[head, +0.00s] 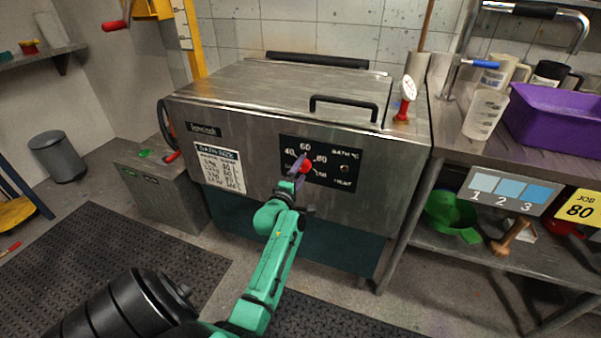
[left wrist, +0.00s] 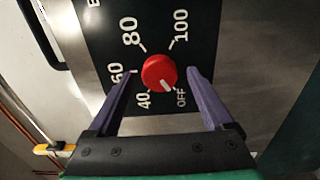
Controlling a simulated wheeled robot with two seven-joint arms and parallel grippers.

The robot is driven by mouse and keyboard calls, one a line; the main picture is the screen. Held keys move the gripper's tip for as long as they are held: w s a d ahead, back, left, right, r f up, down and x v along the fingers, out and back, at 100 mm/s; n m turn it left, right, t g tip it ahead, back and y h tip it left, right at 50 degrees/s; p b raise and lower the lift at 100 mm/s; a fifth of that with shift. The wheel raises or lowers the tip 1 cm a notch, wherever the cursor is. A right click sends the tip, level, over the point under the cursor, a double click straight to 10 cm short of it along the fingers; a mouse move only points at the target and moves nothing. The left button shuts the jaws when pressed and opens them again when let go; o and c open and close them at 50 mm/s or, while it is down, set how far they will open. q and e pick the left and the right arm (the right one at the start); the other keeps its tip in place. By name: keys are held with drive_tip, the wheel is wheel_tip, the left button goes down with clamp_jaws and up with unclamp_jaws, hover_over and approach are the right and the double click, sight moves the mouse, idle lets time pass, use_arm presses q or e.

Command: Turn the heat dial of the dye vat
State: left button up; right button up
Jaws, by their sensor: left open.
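The dye vat (head: 260,105) is a large steel box with a closed lid and a black control panel on its front. The red heat dial (head: 305,167) sits on that panel among the marks 40, 60, 80 and others. In the left wrist view the dial (left wrist: 159,73) has a white pointer line aimed down right, between OFF and 40 and nearer OFF. My left gripper (head: 298,172) is at the panel. In the left wrist view its purple fingers (left wrist: 163,78) are open on either side of the dial, with gaps visible. My right gripper is not in view.
A bench at right holds a purple bin (head: 555,120) and a clear jug (head: 485,114). A steel box (head: 158,182) stands at left.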

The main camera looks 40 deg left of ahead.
use_arm(q)
drive_tip(key=shift+w, duration=0.15)
clamp_jaws()
